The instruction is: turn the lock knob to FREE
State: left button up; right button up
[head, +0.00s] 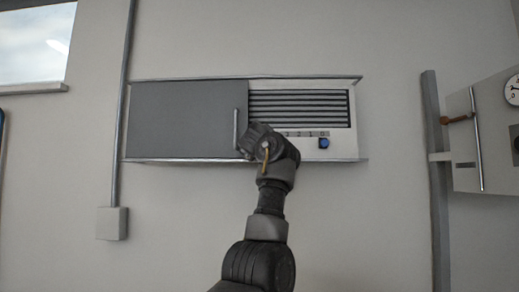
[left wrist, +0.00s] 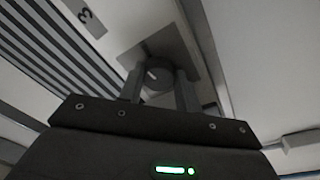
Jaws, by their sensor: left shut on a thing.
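A round grey knob (left wrist: 159,76) with a short white mark sits on a darker square plate (left wrist: 135,52) in the left wrist view. My left gripper (left wrist: 161,90) has one finger on each side of this knob and is shut on it. In the head view my left gripper (head: 263,142) is against the front of the wall unit, beside the grey door's handle, and hides the knob. The white mark slants; I cannot read any lock lettering. My right gripper is not in view.
A panel (head: 490,150) with a dial stands at right.

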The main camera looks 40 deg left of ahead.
pick_arm(q)
jog(key=shift+w+f+m, duration=0.1)
jog(key=shift+f+m, duration=0.1)
jog(key=shift+m, duration=0.4)
jog(key=o, duration=1)
jog(key=shift+d+r, duration=0.1)
jog(key=shift+c, duration=0.2)
jog(key=shift+r, duration=0.1)
